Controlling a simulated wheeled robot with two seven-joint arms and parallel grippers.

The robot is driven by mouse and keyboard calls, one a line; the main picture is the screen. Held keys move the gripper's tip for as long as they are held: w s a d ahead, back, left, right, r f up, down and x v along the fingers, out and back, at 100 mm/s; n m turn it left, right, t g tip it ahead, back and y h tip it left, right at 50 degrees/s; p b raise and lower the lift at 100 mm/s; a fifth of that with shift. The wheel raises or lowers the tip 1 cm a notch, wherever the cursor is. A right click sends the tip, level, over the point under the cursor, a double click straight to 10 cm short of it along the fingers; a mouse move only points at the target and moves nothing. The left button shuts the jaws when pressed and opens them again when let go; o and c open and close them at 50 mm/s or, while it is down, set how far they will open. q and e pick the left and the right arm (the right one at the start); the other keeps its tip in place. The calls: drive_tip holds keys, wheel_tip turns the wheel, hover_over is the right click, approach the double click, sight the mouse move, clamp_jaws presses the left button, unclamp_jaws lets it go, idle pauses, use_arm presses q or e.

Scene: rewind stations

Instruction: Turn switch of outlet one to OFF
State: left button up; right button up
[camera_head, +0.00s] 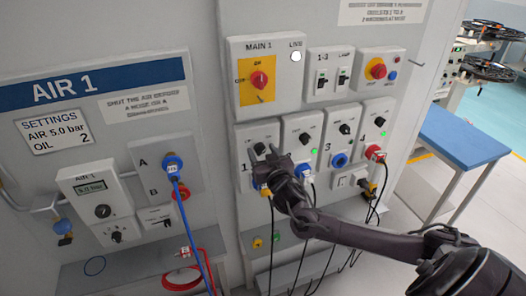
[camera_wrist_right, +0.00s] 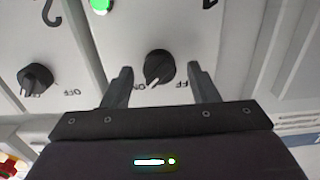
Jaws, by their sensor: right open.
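The outlet one panel (camera_head: 246,132) is at the left end of the lower row of outlets. Its dark rotary switch (camera_wrist_right: 158,67) shows in the right wrist view, with its white mark pointing down-left toward the ON label. The OFF label is to its right, partly hidden by a finger. A green light (camera_wrist_right: 100,5) on this panel is lit. My right gripper (camera_wrist_right: 160,72) is open, with one finger on each side of the switch; I cannot tell whether either touches it. In the head view my right gripper (camera_head: 265,154) covers much of this panel. My left gripper is out of view.
The outlet two switch (camera_wrist_right: 35,78) is close beside, and outlets three and four are further right. Black cables (camera_head: 313,192) hang below. MAIN 1 (camera_head: 259,79) sits above, the AIR 1 unit (camera_head: 97,206) stands left, and a blue-topped table (camera_head: 462,137) is at the right.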

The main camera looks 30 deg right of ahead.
drive_tip(key=shift+c, duration=0.4)
drive_tip(key=c, duration=0.9)
drive_tip(key=shift+n, duration=0.3)
drive_tip(key=n, duration=0.3)
drive_tip(key=shift+n, duration=0.3)
drive_tip(key=n, duration=0.4)
drive_tip(key=shift+a+n, duration=0.1)
drive_tip(key=shift+n, duration=0.2)
drive_tip(key=n, duration=0.4)
drive_tip(key=shift+f, duration=0.1)
drive_tip(key=shift+f+n, duration=0.1)
drive_tip(key=shift+n, duration=2.4)
